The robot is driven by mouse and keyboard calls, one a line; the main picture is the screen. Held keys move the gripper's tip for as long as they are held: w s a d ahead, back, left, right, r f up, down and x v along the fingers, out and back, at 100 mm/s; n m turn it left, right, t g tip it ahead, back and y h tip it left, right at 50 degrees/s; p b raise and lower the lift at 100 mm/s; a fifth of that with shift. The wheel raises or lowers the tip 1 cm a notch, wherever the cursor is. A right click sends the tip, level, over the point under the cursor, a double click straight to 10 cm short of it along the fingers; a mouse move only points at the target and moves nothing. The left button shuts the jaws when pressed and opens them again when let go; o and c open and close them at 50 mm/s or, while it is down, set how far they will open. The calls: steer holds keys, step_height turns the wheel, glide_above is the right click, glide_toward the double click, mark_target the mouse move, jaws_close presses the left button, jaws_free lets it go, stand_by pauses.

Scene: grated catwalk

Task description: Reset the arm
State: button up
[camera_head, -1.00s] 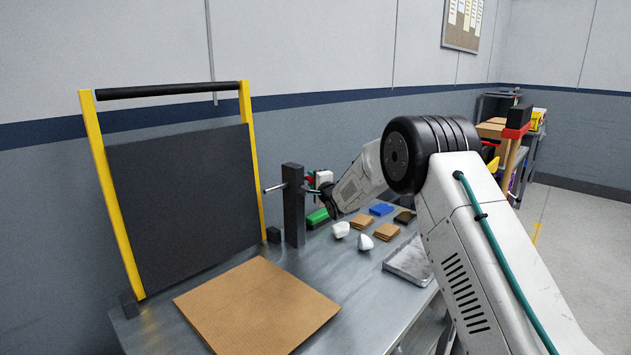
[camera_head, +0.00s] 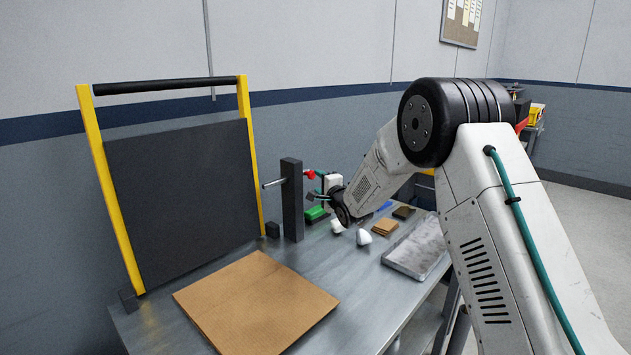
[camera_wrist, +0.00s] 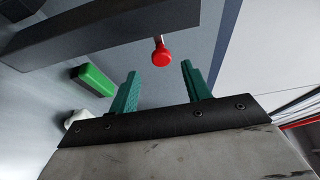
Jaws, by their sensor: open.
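My gripper (camera_wrist: 159,90) shows two green fingers spread apart in the wrist view, with nothing between them. In the head view my gripper (camera_head: 312,186) is above the metal table, close to the right side of a dark upright post (camera_head: 292,200). A red round knob (camera_wrist: 161,52) lies ahead of the fingertips in the wrist view, apart from them. It also shows beside the post in the head view (camera_head: 310,174). The arm is bent at the elbow, reaching over the table.
On the table (camera_head: 340,290) are a cardboard sheet (camera_head: 256,300), a green block (camera_head: 316,213), white lumps (camera_head: 363,238), brown pads (camera_head: 385,227) and a grey tray (camera_head: 416,248). A dark panel (camera_head: 182,200) in a yellow frame stands at left. Open floor lies at right.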

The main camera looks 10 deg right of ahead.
steer(key=shift+s, duration=0.2)
step_height(320, 180, down, 8)
steer(key=s+d+n+g+h, duration=0.2)
steer(key=n+g, duration=0.1)
steer(key=g, duration=0.1)
steer(key=s+d+f+n+g+h, duration=0.25)
steer(key=s+n+g, duration=0.2)
steer(key=s, duration=0.75)
steer(key=s+r+n+g, duration=0.2)
steer(key=s+r, duration=0.3)
steer(key=s, duration=1.1)
steer(key=s+d+r+n+g, duration=0.1)
steer(key=s+r+n+g, duration=0.2)
steer(key=s, duration=1.4)
steer(key=s+d+r+n+g, duration=0.1)
steer(key=s+r, duration=0.7)
steer(key=s, duration=0.8)
steer(key=shift+s+d+r+n+g, duration=0.25)
steer(key=shift+s+n+g, duration=0.1)
steer(key=shift+n+g, duration=0.5)
